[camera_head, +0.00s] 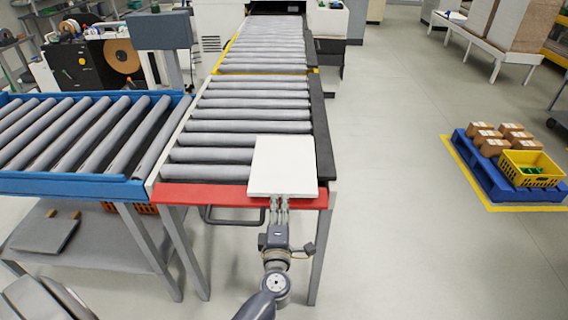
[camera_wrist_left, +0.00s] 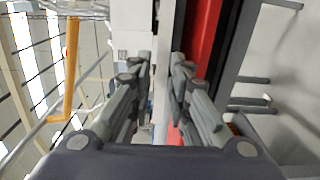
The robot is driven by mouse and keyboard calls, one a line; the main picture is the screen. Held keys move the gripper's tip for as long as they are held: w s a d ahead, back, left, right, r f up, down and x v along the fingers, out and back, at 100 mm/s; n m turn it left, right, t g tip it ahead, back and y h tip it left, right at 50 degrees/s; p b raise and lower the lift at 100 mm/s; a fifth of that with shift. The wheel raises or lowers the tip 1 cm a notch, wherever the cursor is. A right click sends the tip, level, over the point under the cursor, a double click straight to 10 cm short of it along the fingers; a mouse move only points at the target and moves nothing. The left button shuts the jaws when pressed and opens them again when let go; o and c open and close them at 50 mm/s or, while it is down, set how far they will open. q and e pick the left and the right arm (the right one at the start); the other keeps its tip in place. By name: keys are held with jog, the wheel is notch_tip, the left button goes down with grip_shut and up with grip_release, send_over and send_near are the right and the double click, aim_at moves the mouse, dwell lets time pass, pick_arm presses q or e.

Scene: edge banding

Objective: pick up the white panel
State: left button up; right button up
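The white panel (camera_head: 283,165) lies flat at the near right end of the roller conveyor, partly over the red end bar. My left gripper (camera_head: 280,199) is at the panel's near edge, reaching in from the front. In the left wrist view, its two fingers (camera_wrist_left: 160,75) stand apart with a gap between them. A pale strip, apparently the panel's edge (camera_wrist_left: 164,50), shows in that gap. I see no clear contact of the fingers with the panel. My right gripper is not in view.
The red end bar (camera_head: 212,195) runs across the conveyor's near end. A handle (camera_head: 235,216) hangs below it. A blue-framed roller conveyor (camera_head: 95,185) adjoins on the left. A blue pallet (camera_head: 487,178) with boxes and a yellow crate stands right. The floor between is clear.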

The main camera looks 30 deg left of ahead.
aim_at(280, 183)
pick_arm(q)
jog(key=x, duration=0.8)
jog(key=shift+w+a+f+p, duration=0.1)
jog(key=shift+a+f+p, duration=0.1)
jog(key=shift+p, duration=0.1)
grip_shut()
jog(key=shift+r, duration=0.2)
